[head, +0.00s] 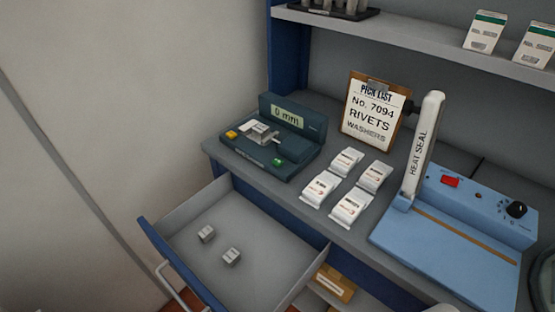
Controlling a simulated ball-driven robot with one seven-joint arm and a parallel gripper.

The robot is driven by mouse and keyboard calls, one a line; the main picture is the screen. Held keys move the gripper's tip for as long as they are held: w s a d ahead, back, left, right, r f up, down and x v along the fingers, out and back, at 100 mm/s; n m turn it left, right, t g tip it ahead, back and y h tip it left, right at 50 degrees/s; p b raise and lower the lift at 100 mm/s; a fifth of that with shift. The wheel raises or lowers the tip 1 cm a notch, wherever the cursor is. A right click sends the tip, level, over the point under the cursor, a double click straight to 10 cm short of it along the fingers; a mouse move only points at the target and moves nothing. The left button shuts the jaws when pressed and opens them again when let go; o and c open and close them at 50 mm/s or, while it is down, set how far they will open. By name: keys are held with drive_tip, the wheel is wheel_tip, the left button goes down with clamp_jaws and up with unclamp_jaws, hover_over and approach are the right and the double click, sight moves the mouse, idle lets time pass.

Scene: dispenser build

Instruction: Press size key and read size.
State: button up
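The dark green measuring device (302,155) stands at the left end of the grey counter. Its lit display (287,116) reads "0 mm". A yellow key (231,134) is on its left side and a green key (278,161) is near its front right; I cannot read a label on either. A pale piece with small print (261,128) rests in the grey measuring part between them. Lettering on the device's front edge is too small to read. My gripper is not in view.
An open drawer (182,205) with two small grey blocks juts out below the device. Several white packets (346,162) lie right of it. A pick list clipboard (372,118) reads "No. 7094 RIVETS WASHERS". A blue heat sealer (450,245) with a raised arm stands at right.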

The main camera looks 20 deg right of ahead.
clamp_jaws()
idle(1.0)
